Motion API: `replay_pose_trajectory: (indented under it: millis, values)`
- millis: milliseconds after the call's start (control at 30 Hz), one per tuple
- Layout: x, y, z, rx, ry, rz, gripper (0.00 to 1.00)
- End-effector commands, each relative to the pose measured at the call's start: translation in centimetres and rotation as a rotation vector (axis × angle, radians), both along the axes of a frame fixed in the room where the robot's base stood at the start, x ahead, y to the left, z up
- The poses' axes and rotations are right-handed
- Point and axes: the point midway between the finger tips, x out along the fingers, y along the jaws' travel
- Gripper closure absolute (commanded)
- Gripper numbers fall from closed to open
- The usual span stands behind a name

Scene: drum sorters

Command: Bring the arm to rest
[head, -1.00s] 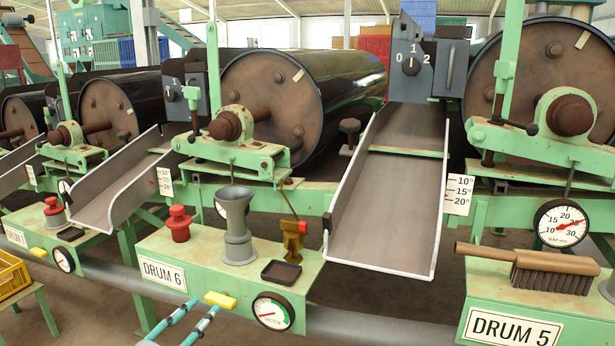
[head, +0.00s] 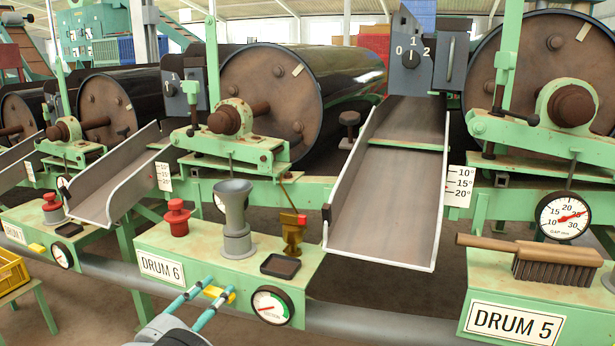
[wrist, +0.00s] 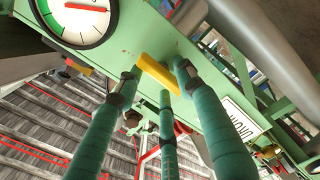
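My gripper (head: 211,288) shows at the bottom of the head view, with slim teal fingers pointing up and right at the front of the DRUM 6 bench (head: 240,260). The fingertips are near a yellow tab (head: 228,294) on the bench's front edge. In the wrist view, the teal fingers (wrist: 160,80) stand apart, with the yellow tab (wrist: 157,72) beyond their tips. I see nothing held between them. Whether a fingertip touches the tab cannot be told.
On the DRUM 6 bench stand a red knob (head: 177,219), a grey funnel (head: 235,215), a black tray (head: 281,266) and a brass fitting (head: 293,238). A round gauge (head: 271,306) is right of the fingers. A metal chute (head: 385,205) and brush (head: 555,262) lie farther right.

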Motion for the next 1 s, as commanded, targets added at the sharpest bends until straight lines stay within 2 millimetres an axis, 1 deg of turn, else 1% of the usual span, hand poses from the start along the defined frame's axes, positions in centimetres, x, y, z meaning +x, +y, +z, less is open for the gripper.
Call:
replay_pose_trajectory:
  millis: [33, 300, 767, 1000]
  values:
    - [0.0, 0.0, -0.7, 0.036, -0.014, 0.0, 0.62]
    - [0.0, -0.1, -0.3, 0.15, -0.059, -0.001, 0.62]
    - [-0.1, 0.0, -0.1, 0.16, -0.062, 0.002, 0.62]
    - [-0.8, 1.3, -0.1, 0.147, -0.046, 0.051, 0.62]
